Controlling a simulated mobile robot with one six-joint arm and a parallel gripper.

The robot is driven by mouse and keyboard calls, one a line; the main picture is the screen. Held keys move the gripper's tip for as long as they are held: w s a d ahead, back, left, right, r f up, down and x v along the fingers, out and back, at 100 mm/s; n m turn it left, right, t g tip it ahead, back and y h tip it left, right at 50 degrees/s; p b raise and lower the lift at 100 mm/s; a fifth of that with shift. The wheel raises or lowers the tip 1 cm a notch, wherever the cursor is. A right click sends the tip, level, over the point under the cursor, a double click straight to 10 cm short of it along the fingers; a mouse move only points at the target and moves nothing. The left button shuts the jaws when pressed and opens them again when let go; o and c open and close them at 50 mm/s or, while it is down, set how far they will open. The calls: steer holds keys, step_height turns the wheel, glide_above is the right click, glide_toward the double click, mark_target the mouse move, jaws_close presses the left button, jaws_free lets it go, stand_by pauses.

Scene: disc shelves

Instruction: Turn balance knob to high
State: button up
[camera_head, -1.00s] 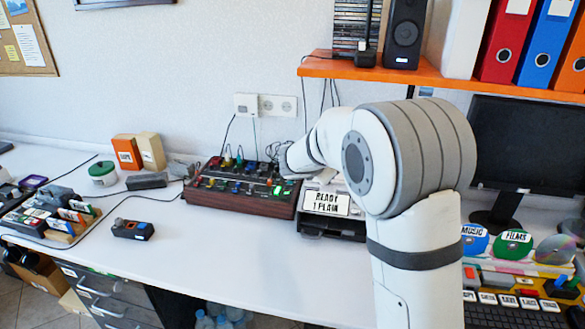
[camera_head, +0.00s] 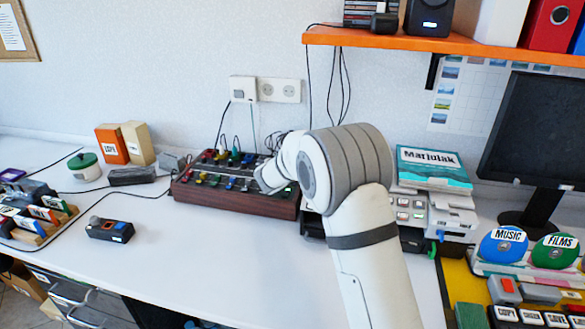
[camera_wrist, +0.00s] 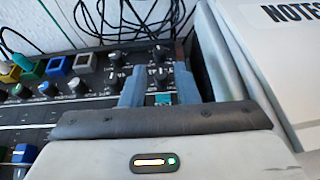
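The mixer (camera_head: 235,203), a dark console with a reddish wooden front and rows of coloured knobs and sliders, sits on the desk against the wall. My wrist covers its right end in the head view. In the wrist view, my gripper (camera_wrist: 160,78) is over the mixer's right end, with its two blue-grey fingers apart. Small dark knobs (camera_wrist: 158,54) show between and beyond the fingers, and a teal piece (camera_wrist: 163,99) lies between them. Another dark knob (camera_wrist: 115,80) is left of the left finger. The labels are too small to read, so I cannot tell which is the balance knob.
A printer-like device (camera_head: 452,214) with a teal book (camera_head: 433,168) on it stands right of my arm. The orange shelf (camera_head: 460,44) hangs above, and the monitor (camera_head: 535,140) is at the right. Cables rise behind the mixer. The desk (camera_head: 210,260) in front is largely clear.

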steer(key=shift+w+f, duration=0.2)
steer(key=shift+f, duration=0.1)
steer(key=shift+w+d+f, duration=0.15)
steer(key=shift+w+d, duration=0.05)
steer(key=x, duration=0.7)
steer(key=shift+w+a, duration=0.1)
steer(key=shift+w, duration=0.1)
steer(key=shift+c, duration=0.6)
jaws_close()
steer(key=shift+a+r+m+h+p, duration=0.15)
steer(key=shift+r+m+h+p, duration=0.25)
steer(key=shift+p, duration=0.65)
steer(key=shift+f+m+h+p, duration=0.3)
steer(key=shift+m+h+p, duration=0.1)
steer(key=shift+h+p, duration=0.1)
